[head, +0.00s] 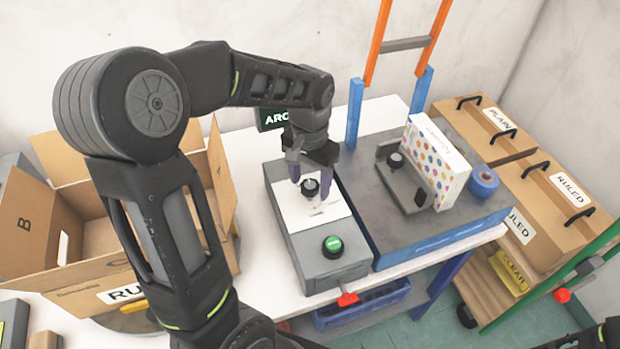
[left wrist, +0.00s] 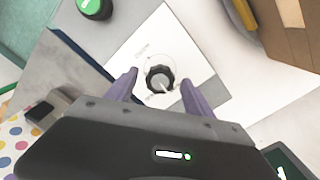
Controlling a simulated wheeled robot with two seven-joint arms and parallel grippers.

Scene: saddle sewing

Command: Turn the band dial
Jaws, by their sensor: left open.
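The band dial is a black round knob (head: 310,187) on a white plate (head: 330,210) on top of a grey box (head: 320,268). In the left wrist view the knob (left wrist: 160,79) has a pale pointer line, with small print around it too blurred to read. My left gripper (head: 311,181) points down over the plate. Its purple fingers (left wrist: 158,86) are open, one on each side of the knob, with gaps visible. My right gripper is not in view.
A green button (head: 333,246) sits on the same box. An open cardboard box (head: 70,270) stands left, and a dotted carton (head: 437,160) and blue tape roll (head: 483,181) stand right. Cardboard bins (head: 545,200) are at the far right.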

